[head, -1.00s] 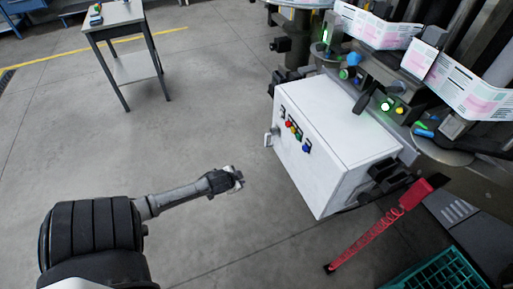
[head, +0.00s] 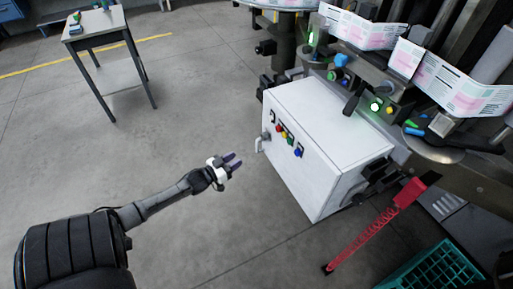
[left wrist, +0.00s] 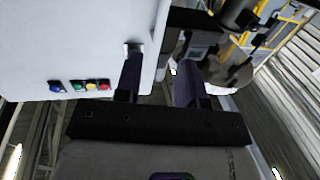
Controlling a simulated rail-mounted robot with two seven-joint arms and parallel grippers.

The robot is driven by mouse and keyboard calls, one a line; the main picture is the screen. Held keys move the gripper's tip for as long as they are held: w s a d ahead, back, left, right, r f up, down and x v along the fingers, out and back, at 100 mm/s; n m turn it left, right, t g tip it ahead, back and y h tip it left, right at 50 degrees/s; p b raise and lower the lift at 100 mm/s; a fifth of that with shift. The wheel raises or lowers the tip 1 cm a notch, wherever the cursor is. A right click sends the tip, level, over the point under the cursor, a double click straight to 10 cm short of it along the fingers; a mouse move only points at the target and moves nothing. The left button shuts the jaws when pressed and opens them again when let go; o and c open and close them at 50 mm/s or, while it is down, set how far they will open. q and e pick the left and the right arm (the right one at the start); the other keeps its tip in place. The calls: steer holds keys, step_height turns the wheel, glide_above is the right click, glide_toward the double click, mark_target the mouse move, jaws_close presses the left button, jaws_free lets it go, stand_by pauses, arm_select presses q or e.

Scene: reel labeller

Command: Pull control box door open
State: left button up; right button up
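The white control box (head: 345,133) stands right of centre in the head view. Its door (head: 300,160) is the upright face with coloured buttons and looks closed. A pale handle (head: 262,143) sticks out near the door's left edge. My left gripper (head: 236,161) is open and empty, a short way below and left of the handle, apart from it, with its dark fingers pointing toward the box. In the left wrist view, the two fingers (left wrist: 158,78) are spread, with the door (left wrist: 75,40) behind the left one. That finger partly covers a small bright fitting on the door. My right gripper is not in view.
A labelling machine with printed label strips (head: 465,88) stands behind the box. A red coiled part (head: 370,232) and a green crate (head: 435,270) are at the lower right. A small table (head: 100,25) stands at the upper left. The floor left of the box is clear.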

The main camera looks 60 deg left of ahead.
mark_target(257, 150)
arm_select(q)
steer(key=w+b, duration=0.1)
steer(key=w, duration=0.2)
steer(key=w+a+b, duration=0.1)
steer(key=w, duration=0.3)
steer(key=w+b, duration=0.2)
steer(key=w, duration=0.2)
steer(key=shift+w+a, duration=0.2)
steer(key=shift+w, duration=0.05)
jaws_close()
